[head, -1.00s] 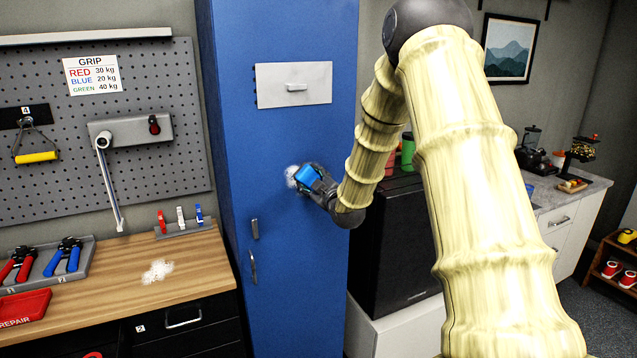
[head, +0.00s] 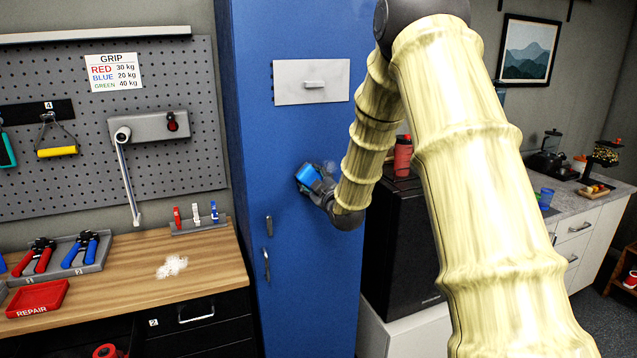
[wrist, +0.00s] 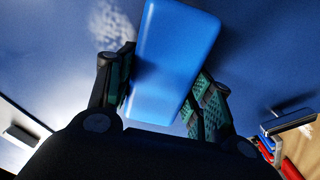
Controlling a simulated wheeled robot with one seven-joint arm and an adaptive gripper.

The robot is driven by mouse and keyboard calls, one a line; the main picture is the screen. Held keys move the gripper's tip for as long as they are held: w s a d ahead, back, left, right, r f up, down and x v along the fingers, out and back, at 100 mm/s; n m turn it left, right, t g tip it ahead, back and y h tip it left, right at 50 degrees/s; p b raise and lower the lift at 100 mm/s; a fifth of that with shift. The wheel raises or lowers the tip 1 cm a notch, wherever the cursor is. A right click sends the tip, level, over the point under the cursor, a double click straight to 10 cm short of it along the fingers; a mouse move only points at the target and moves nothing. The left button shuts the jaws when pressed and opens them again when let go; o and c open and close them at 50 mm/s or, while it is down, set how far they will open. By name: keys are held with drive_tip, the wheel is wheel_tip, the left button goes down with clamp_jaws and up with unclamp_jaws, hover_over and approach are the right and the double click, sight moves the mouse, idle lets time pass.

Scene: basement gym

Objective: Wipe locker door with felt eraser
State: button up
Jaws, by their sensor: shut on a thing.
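The blue locker door (head: 315,262) stands upright in the middle of the head view. My gripper (head: 318,183) is shut on the blue felt eraser (head: 308,174) at mid-height in front of the door. In the wrist view the eraser (wrist: 178,55) sits between the two green-padded fingers of my gripper (wrist: 163,92). The eraser's far face is hidden, and I cannot tell whether it touches the door. A faint whitish smudge (head: 331,165) shows on the door just right of the eraser; the wrist view shows the smudge (wrist: 112,22) at the upper left.
A white panel (head: 290,88) with a small handle is on the upper door. A wooden workbench (head: 120,270) with tools and a white powdery patch (head: 172,266) stands left. A black cabinet (head: 405,240) stands right.

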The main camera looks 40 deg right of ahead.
sight(302, 179)
drive_tip(key=shift+w+a+b, duration=0.25)
drive_tip(key=shift+a+b, duration=0.05)
drive_tip(key=shift+a, duration=0.7)
drive_tip(key=shift+w+a+b, duration=0.2)
drive_tip(key=shift+a+b, duration=0.1)
drive_tip(key=shift+a, duration=0.65)
drive_tip(key=shift+r, duration=0.85)
drive_tip(key=shift+s+d, duration=0.3)
drive_tip(key=shift+d, duration=1)
drive_tip(key=shift+s+d, duration=0.3)
drive_tip(key=shift+d, duration=1.05)
drive_tip(key=shift+s+d, duration=0.3)
drive_tip(key=shift+d, duration=1)
drive_tip(key=shift+d, duration=0.15)
drive_tip(key=shift+s+d+f+b, duration=0.1)
drive_tip(key=shift+s+d+b, duration=0.15)
drive_tip(key=shift+d, duration=0.65)
drive_tip(key=shift+s+d+b, duration=0.1)
drive_tip(key=shift+s+d, duration=0.15)
drive_tip(key=shift+d, duration=0.6)
drive_tip(key=v, duration=0.6)
drive_tip(key=shift+b, duration=0.35)
